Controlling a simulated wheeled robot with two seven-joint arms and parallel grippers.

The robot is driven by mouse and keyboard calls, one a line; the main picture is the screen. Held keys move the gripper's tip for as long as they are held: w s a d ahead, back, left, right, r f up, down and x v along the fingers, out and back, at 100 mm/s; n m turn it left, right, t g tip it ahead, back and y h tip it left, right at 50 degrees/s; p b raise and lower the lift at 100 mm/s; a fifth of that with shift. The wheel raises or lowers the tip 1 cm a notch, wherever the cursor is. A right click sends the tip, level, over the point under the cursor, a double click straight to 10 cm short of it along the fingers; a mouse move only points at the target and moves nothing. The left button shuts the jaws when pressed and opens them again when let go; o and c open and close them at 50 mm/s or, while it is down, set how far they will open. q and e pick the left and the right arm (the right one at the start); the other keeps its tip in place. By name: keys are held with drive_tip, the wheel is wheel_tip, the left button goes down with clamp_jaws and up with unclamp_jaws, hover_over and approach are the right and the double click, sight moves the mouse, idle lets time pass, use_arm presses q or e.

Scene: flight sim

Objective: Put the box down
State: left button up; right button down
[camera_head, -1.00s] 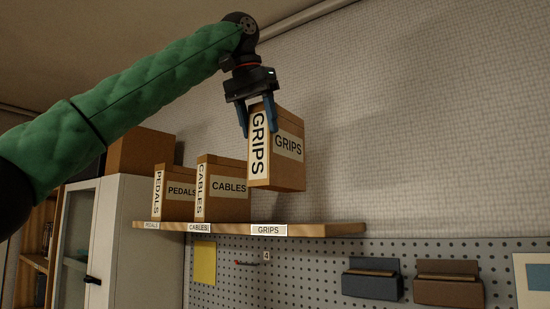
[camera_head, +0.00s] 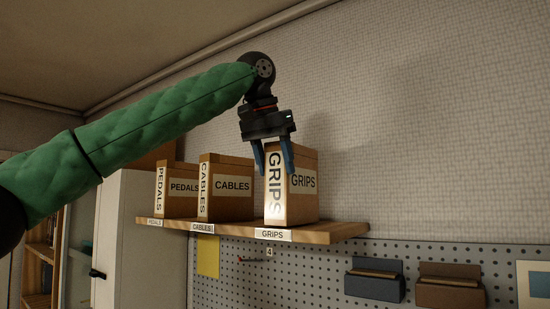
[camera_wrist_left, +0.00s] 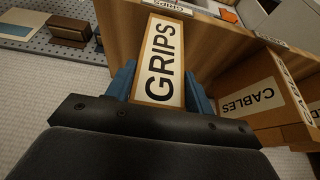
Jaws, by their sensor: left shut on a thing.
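The GRIPS box (camera_head: 300,207) is a brown carton with white GRIPS labels. In the head view it stands upright at the wooden shelf (camera_head: 335,233), above the GRIPS shelf label (camera_head: 273,234). Its bottom appears to touch the shelf top. My left gripper (camera_head: 272,165) comes from above with blue fingers on either side of the box's upper part, shut on it. In the left wrist view the GRIPS box (camera_wrist_left: 160,65) sits between the two blue fingers. My right gripper is not in view.
The CABLES box (camera_head: 230,205) and PEDALS box (camera_head: 180,205) stand on the shelf left of the GRIPS box, with a gap between. The shelf's right end is bare. Below hangs a pegboard (camera_head: 320,265) with a blue bin (camera_head: 375,287) and a brown bin (camera_head: 450,292).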

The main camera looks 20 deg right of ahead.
use_arm(q)
drive_tip(key=shift+d, duration=0.2)
drive_tip(key=shift+f, duration=0.15)
drive_tip(key=o, duration=1.2)
drive_tip(key=shift+w, duration=0.15)
drive_tip(key=shift+a, duration=0.1)
